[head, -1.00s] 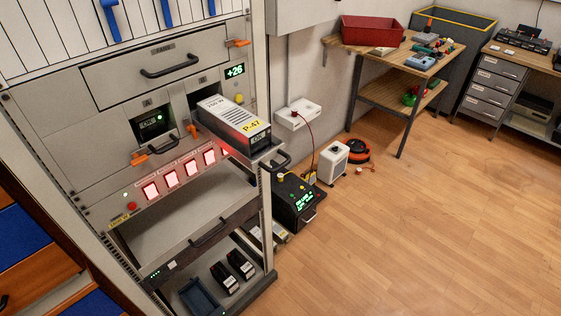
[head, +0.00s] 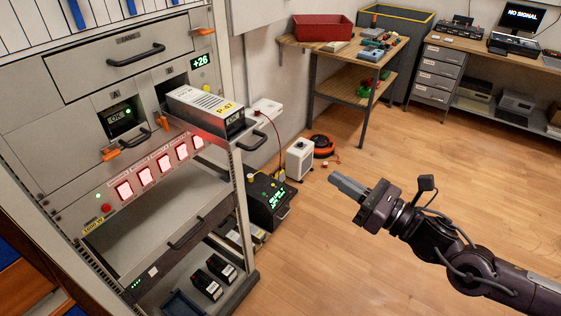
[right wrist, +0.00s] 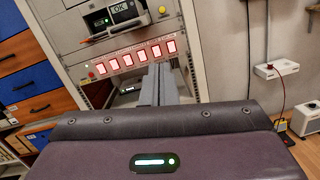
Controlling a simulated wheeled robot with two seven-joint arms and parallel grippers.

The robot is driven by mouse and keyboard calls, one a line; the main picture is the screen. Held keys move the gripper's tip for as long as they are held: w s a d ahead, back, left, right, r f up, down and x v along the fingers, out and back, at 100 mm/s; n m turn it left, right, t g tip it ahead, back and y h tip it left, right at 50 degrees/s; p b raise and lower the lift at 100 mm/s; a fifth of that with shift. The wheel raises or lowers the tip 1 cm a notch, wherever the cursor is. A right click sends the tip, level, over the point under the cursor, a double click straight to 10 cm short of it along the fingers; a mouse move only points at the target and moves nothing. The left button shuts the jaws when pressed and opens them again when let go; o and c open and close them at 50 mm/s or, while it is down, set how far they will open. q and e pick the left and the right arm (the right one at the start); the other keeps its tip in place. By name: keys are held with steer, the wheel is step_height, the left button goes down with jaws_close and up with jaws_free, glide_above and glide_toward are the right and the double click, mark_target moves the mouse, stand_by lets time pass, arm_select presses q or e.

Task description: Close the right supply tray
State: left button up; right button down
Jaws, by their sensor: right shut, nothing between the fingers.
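The right supply tray sticks out of its bay in the rack, carrying a grey power unit with a yellow P-47 label (head: 205,108). The tray's dark pull handle (head: 256,140) is at its front end. The left bay's unit (head: 122,118) sits back in the rack and shows a green display. My right gripper (head: 336,182) is in open air right of the tray handle, well apart from it. Its fingers are together and empty, also in the right wrist view (right wrist: 159,84), where they point toward the rack's red-lit buttons (right wrist: 135,57). My left gripper is out of view.
Orange latches (head: 111,153) stick out on the rack front. Below, a black box (head: 268,200), a white unit (head: 299,159) and an orange cable reel (head: 322,146) stand on the floor. A workbench (head: 340,52) is behind. The floor to the right is clear.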

steer(key=s+a+r+n+g+y, duration=0.1)
steer(key=s+a+r+n, duration=0.1)
steer(key=s+r+n, duration=0.15)
steer(key=p, duration=0.6)
glide_toward(261, 142)
steer(key=x, duration=0.5)
steer(key=shift+w+a+f+p, duration=0.1)
steer(key=shift+w+a+p, duration=0.25)
steer(key=shift+w+a, duration=0.25)
